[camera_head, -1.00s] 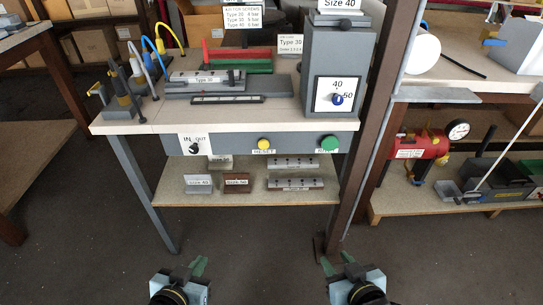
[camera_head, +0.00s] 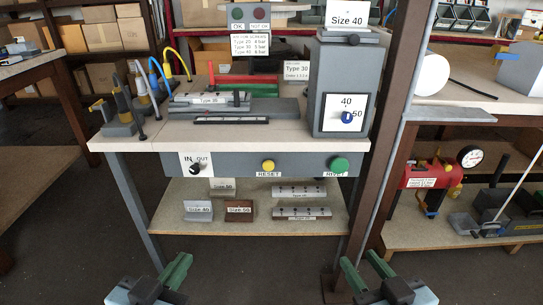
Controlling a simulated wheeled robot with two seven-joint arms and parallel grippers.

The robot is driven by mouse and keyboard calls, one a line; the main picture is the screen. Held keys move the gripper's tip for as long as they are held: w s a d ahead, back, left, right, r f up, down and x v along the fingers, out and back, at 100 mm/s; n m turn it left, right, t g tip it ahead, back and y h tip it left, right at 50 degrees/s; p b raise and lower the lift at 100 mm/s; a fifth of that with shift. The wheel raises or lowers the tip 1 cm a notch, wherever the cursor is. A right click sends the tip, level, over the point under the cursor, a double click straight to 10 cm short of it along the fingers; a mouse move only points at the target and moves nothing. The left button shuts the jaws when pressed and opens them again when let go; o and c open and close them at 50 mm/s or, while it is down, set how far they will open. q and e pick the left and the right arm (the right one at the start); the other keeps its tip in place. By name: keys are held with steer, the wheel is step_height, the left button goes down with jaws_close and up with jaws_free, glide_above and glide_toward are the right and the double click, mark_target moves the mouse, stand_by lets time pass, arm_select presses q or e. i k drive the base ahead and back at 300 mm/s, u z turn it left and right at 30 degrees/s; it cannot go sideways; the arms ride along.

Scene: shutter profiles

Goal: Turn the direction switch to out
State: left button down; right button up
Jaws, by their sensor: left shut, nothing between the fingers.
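The direction switch (camera_head: 196,168) is a small black knob on a white plate marked IN and OUT. It sits at the left end of the grey front panel (camera_head: 230,165) of the workbench. The knob is too small to tell which word it points to. My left gripper (camera_head: 186,257) is low in the view, below and in front of the bench, with its green fingers together and empty. It is well apart from the switch. My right gripper (camera_head: 360,257) is at the bottom right, its green fingers spread and empty.
A yellow RESET button (camera_head: 268,166) and a green RIVET button (camera_head: 339,165) share the panel. A lower shelf (camera_head: 262,221) holds several labelled blocks. A brown post (camera_head: 381,130) stands at the bench's right. The space in front of the panel is clear.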

mark_target(195, 170)
steer(key=z, duration=2.4)
steer(key=k, duration=1.45)
steer(key=u, duration=2.35)
steer(key=i, duration=0.5)
